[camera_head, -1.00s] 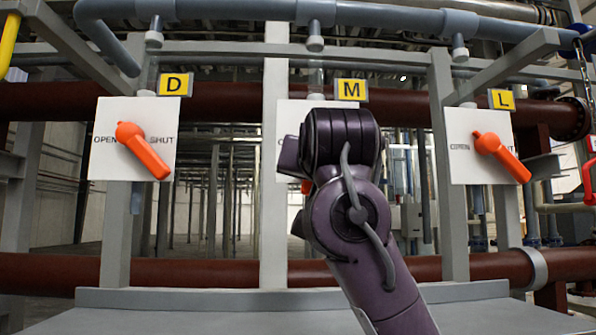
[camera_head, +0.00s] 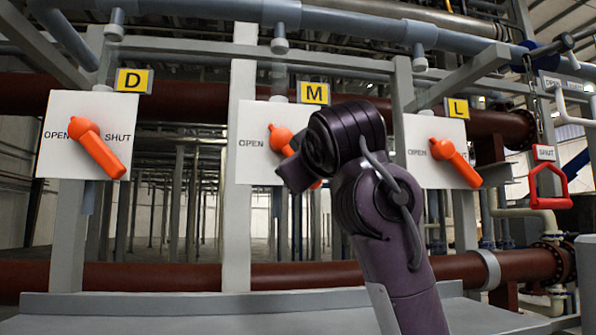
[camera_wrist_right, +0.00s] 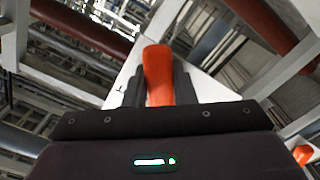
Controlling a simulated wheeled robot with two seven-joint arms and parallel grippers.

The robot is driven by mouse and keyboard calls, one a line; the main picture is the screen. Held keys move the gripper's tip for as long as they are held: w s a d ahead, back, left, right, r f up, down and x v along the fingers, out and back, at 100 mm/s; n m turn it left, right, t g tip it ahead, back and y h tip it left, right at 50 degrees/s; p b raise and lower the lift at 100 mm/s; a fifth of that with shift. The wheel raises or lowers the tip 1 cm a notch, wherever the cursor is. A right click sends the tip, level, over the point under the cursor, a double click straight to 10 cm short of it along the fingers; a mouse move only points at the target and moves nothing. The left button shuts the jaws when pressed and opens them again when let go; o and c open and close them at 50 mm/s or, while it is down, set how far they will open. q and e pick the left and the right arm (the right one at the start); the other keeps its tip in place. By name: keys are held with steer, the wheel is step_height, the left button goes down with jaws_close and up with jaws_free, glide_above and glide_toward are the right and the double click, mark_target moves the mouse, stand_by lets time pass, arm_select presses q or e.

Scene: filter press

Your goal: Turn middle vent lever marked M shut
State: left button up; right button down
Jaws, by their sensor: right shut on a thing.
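The middle vent lever (camera_head: 280,137) is orange, on a white plate (camera_head: 256,165) under the yellow M tag (camera_head: 313,92). Its hub and a bit of its lower right end show; my right gripper (camera_head: 297,168) and wrist hide the rest. It slants down to the right. "OPEN" shows left of the hub; the plate's right side is hidden. In the right wrist view, the orange lever (camera_wrist_right: 159,72) stands between the two dark fingers of my right gripper (camera_wrist_right: 159,88), which is shut on it. My left gripper is not in view.
Orange levers D (camera_head: 97,148) and L (camera_head: 455,160) flank it on their own plates, both slanting down right. A red handle (camera_head: 548,184) hangs at far right below a "SHUT" sign. Grey posts, a brown pipe (camera_head: 150,275) and a grey ledge (camera_head: 180,305) surround the plates.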

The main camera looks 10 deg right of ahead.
steer(key=shift+d+r+n, duration=0.4)
steer(key=shift+r+n, duration=0.1)
steer(key=shift+n, duration=0.3)
steer(key=shift+s, duration=0.1)
steer(key=c, duration=1.2)
jaws_free()
steer(key=shift+f, duration=0.1)
steer(key=shift+s, duration=0.2)
steer(key=s+b, duration=0.3)
steer(key=s, duration=0.4)
steer(key=shift+s, duration=0.15)
